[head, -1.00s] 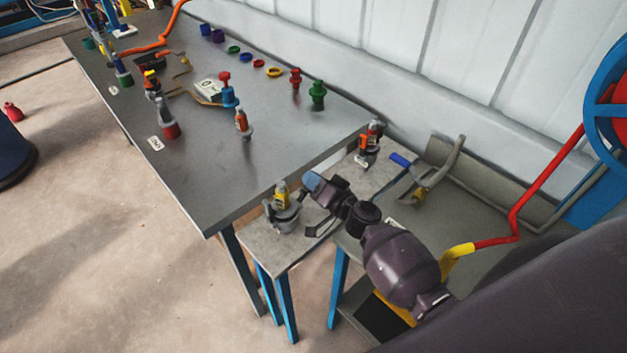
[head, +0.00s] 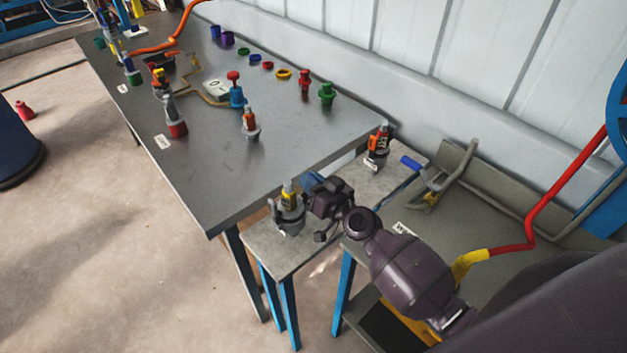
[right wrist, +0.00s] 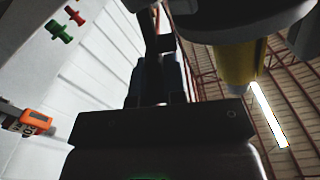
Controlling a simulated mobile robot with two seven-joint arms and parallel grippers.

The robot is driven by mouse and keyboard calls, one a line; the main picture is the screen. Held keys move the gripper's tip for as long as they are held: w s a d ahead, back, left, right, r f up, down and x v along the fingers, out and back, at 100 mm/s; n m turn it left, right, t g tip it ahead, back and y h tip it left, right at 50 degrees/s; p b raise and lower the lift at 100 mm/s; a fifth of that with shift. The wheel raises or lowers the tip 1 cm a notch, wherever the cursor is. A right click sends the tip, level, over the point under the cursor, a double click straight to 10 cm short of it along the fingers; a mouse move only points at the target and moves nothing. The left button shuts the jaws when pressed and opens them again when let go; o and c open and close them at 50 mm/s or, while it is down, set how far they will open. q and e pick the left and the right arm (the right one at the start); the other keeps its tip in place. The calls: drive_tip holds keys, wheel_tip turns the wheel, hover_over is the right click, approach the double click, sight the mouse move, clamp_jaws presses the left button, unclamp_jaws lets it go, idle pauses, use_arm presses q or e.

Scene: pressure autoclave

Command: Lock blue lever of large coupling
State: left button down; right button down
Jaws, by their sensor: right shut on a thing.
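The large coupling (head: 289,217) stands upright on the small grey side table, a grey body with a yellow-labelled middle. My right gripper (head: 313,194) is at the coupling's right side, shut on the blue lever (head: 311,181), part of which shows just beyond the fingers. In the right wrist view, the dark fingers (right wrist: 158,78) close around a narrow dark piece. The coupling's grey rim and yellow part (right wrist: 236,62) are close by at upper right. The exact contact is in shadow. My left gripper is out of view.
An orange-and-black coupling (head: 377,147) stands at the far end of the side table (head: 262,240). The large dark table (head: 215,205) behind holds several couplings, caps and rings.

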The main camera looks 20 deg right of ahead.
drive_tip(key=shift+a, duration=0.1)
idle(0.4)
drive_tip(key=c, duration=1.2)
unclamp_jaws()
drive_tip(key=shift+s+d, duration=0.2)
drive_tip(key=shift+s, duration=0.3)
drive_tip(key=b+v, duration=0.1)
drive_tip(key=v, duration=0.8)
drive_tip(key=shift+s+d, duration=0.15)
drive_tip(key=shift+s, duration=0.25)
